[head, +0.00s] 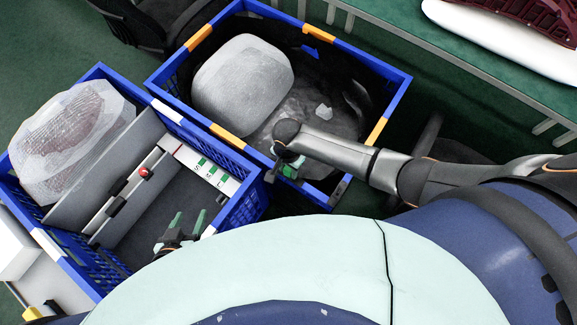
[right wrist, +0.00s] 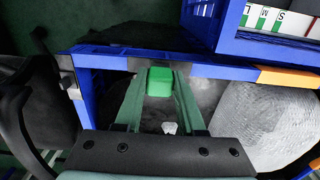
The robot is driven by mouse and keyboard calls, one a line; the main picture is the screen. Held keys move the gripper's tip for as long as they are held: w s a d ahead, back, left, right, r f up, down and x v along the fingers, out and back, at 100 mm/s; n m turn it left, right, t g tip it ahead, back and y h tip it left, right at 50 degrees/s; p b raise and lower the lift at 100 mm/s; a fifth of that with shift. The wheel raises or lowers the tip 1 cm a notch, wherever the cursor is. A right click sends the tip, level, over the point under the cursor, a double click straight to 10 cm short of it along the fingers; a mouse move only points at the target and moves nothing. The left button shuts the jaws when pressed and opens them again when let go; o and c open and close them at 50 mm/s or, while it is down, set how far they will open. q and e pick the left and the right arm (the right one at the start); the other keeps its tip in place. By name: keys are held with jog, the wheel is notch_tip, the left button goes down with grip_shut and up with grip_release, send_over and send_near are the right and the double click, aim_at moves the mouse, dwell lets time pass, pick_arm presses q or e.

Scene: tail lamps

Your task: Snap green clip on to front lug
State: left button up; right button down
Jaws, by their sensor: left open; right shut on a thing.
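The green clip (right wrist: 160,80) is a small block between the fingertips of my right gripper (right wrist: 160,88), which is shut on it. In the head view, my right gripper (head: 290,166) is over the near side of the right blue crate (head: 385,105), by its rim. In the wrist view the clip overlaps the rim; I cannot tell whether they touch. I cannot clearly make out the front lug. A grey fitting (right wrist: 68,76) sits at the crate's corner. My left gripper (head: 190,214) is open and empty over the near part of the left blue crate (head: 160,110).
The left crate has grey dividers, another bagged lamp (head: 75,140) and a white size-label strip (head: 200,165).

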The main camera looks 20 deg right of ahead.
jog(key=shift+f, duration=0.15)
jog(key=shift+c, duration=2.2)
grip_release()
notch_tip(320, 180, up, 13)
jog(key=p, duration=0.1)
jog(key=shift+f, duration=0.2)
